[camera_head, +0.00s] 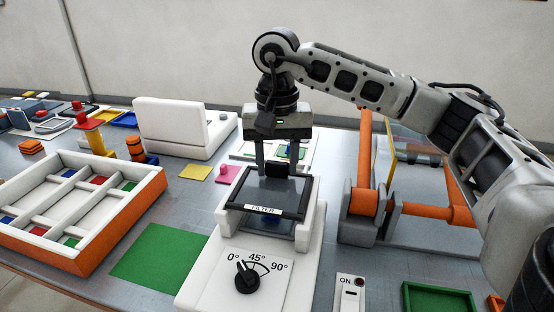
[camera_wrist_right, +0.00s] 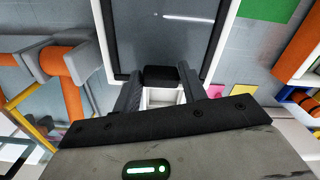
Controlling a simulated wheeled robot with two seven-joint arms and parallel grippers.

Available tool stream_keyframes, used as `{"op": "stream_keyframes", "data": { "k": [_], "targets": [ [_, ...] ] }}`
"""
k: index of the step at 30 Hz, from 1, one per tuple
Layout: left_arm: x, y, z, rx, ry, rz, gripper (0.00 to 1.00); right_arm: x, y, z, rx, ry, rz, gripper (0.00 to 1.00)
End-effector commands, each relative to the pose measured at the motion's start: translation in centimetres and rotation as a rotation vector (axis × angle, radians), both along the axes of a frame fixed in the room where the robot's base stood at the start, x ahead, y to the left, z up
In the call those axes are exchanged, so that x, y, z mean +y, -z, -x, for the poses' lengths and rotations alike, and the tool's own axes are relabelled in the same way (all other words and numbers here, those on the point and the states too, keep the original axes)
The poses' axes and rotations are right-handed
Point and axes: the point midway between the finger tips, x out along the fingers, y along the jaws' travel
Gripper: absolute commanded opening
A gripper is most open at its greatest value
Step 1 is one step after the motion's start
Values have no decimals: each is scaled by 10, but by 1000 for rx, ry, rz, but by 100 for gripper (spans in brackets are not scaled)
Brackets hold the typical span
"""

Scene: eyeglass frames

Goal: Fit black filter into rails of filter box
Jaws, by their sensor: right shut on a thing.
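The black filter (camera_head: 258,190) is a dark framed panel with a white FILTER label on its front edge. It lies roughly flat at the top of the white filter box (camera_head: 205,270), between the box's two white side rails. My right gripper (camera_head: 280,168) is above the box, shut on the black tab at the filter's rear edge. The right wrist view shows the filter (camera_wrist_right: 165,38) between the white rails (camera_wrist_right: 103,42), with the tab (camera_wrist_right: 160,76) between the fingers. Whether the edges sit fully in the rails, I cannot tell. My left gripper is not in view.
An orange frame (camera_head: 366,200) stands close to the right of the box. A white sorting tray (camera_head: 60,245) and a green mat (camera_head: 158,252) are on the left. A white case (camera_head: 180,130) stands behind. A green tray (camera_head: 438,300) is at the front right.

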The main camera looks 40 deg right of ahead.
Motion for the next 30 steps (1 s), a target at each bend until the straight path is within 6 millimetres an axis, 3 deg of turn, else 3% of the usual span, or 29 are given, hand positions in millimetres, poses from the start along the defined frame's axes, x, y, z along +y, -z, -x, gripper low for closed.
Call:
{"op": "stream_keyframes", "data": {
  "k": [22,23,24,25,30],
  "targets": [
    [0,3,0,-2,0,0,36,0,5,0,-1,0,0,18],
    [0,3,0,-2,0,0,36,0,5,0,-1,0,0,50],
    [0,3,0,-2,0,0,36,0,5,0,-1,0,0,61],
    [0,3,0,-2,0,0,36,0,5,0,-1,0,0,67],
    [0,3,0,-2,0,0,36,0,5,0,-1,0,0,67]
  ]
}}
